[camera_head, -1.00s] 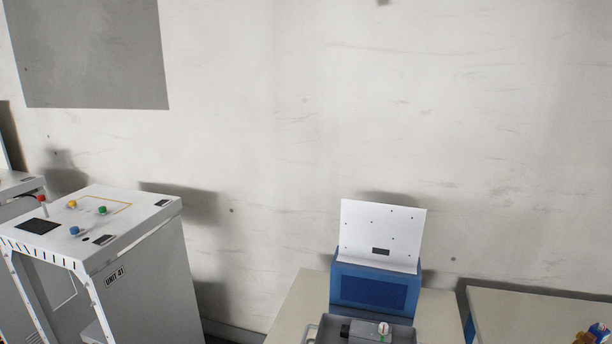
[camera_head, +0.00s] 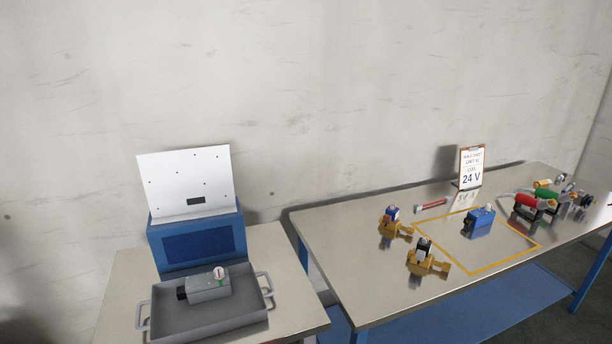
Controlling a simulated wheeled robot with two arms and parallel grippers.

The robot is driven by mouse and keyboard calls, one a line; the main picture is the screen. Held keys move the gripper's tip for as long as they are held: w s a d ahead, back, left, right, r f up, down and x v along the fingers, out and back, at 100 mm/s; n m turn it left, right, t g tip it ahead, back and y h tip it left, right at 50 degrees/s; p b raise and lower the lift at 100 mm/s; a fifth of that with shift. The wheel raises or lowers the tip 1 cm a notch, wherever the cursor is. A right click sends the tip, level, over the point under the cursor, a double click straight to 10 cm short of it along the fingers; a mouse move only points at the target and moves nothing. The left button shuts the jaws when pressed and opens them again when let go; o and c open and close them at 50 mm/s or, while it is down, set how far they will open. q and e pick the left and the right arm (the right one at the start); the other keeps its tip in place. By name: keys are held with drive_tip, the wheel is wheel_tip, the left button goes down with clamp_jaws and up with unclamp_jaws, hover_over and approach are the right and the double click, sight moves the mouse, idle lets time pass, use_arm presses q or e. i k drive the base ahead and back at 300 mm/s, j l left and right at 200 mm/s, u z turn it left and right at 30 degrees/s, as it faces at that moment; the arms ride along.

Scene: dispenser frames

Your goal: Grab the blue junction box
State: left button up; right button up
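A small blue junction box (camera_head: 479,221) with a light knob-like part on top stands on the right-hand metal table (camera_head: 350,291). It is inside a yellow outlined area (camera_head: 485,266) on the tabletop. Neither of my grippers shows in the head view. Nothing is touching the blue box.
Brass valve-like parts (camera_head: 428,263) stand left of the blue box, and coloured tools (camera_head: 533,205) lie to its right. A sign reading 24 V (camera_head: 470,168) stands behind. A grey tray (camera_head: 225,318) holding a grey box (camera_head: 208,286) sits on the left table (camera_head: 118,290).

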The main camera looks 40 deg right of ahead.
sight(479, 217)
drive_tip(key=z, duration=2.2)
drive_tip(key=i+l+z, duration=0.25)
drive_tip(key=i, duration=0.25)
drive_tip(key=i+l+z, duration=0.25)
drive_tip(key=i+l, duration=0.15)
drive_tip(key=i+l+z, duration=0.25)
drive_tip(key=i, duration=0.4)
drive_tip(key=i+z, duration=0.25)
drive_tip(key=i, duration=0.25)
drive_tip(key=i+u, duration=0.35)
drive_tip(key=i+l+u, duration=0.2)
drive_tip(key=u, duration=0.15)
drive_tip(key=i+l+u, duration=0.35)
drive_tip(key=i+j, duration=0.1)
